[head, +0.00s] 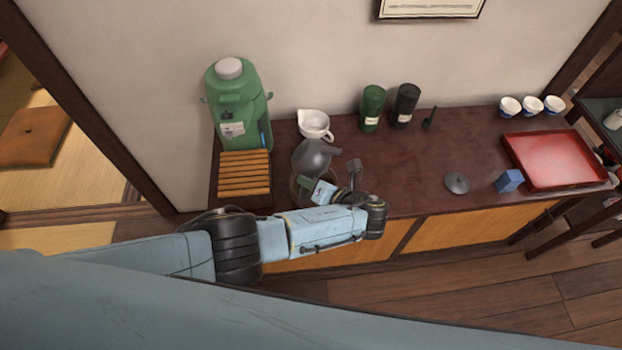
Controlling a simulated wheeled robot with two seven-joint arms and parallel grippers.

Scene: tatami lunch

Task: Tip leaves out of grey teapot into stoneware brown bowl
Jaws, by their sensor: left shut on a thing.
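The grey teapot (312,157) is at the left part of the dark counter, its body tilted over the brown bowl (297,196). The bowl is mostly hidden behind my left arm and hand; only part of its rim shows. My left gripper (340,180) is at the teapot's lower right side, shut on the teapot; the exact grip is hard to see. No leaves can be made out, and the inside of the bowl is hidden. A dark grey lid (457,183) lies apart on the counter to the right. My right gripper is not in view.
A green dispenser (238,105) stands left behind a slatted wooden stand (244,174). A white spouted cup (314,125), green canister (372,107) and black canister (406,105) line the wall. A blue block (509,181) and red tray (557,158) are right. The counter's middle is clear.

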